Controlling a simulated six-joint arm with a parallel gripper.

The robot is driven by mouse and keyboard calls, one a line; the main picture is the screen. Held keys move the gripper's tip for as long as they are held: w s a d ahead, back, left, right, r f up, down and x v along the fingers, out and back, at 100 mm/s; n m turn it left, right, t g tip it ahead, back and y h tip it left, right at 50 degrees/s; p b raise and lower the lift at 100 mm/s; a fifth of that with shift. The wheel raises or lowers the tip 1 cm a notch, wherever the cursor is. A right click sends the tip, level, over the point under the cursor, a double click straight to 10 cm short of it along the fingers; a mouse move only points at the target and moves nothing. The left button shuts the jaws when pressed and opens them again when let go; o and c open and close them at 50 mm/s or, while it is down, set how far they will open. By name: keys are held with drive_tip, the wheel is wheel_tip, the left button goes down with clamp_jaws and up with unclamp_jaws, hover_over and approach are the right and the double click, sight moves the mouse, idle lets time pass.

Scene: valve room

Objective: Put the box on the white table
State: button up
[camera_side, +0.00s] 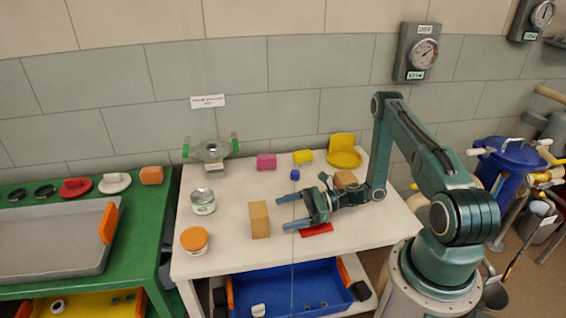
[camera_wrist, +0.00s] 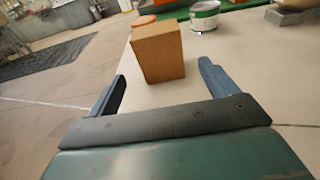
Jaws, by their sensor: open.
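A tan upright box (camera_side: 259,219) stands on the white table (camera_side: 236,255), near the middle of its front half. My gripper (camera_side: 283,212) is to the right of the box, low over the table, with its two blue fingers pointing at it. The fingers are apart with nothing between them. In the wrist view the box (camera_wrist: 157,52) stands just ahead of the fingertips, roughly centred between them. I see no contact between fingers and box.
An orange-lidded tub (camera_side: 194,240) and a can (camera_side: 203,201) stand left of the box. Behind are a pink block (camera_side: 266,162), a yellow block (camera_side: 302,157) and another brown block (camera_side: 345,179). A red item (camera_side: 316,230) lies beneath my gripper. A green table (camera_side: 130,228) adjoins left.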

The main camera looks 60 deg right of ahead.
drive_tip(key=shift+w+a+r+n+g+y, duration=0.15)
drive_tip(key=shift+r+n+g, duration=0.1)
drive_tip(key=shift+r+n, duration=0.15)
drive_tip(key=shift+w+a+r+n+g+y, duration=0.1)
drive_tip(key=shift+a+r+n+g+y, duration=0.05)
drive_tip(key=shift+r+n+g, duration=0.2)
drive_tip(key=s+a+r+n+g+h, duration=0.2)
drive_tip(key=a+r+n+g+h, duration=0.15)
drive_tip(key=r+n, duration=0.5)
drive_tip(key=s+a+r+n+g+h, duration=0.15)
drive_tip(key=a+r+n+g, duration=0.25)
drive_tip(key=r+n, duration=0.5)
drive_tip(key=s+r+n+t+h, duration=0.3)
drive_tip(key=s+r+n+h, duration=0.4)
drive_tip(key=s+r, duration=0.8)
drive_tip(key=s, duration=0.3)
drive_tip(key=shift+a+r+n, duration=0.3)
drive_tip(key=shift+n, duration=0.1)
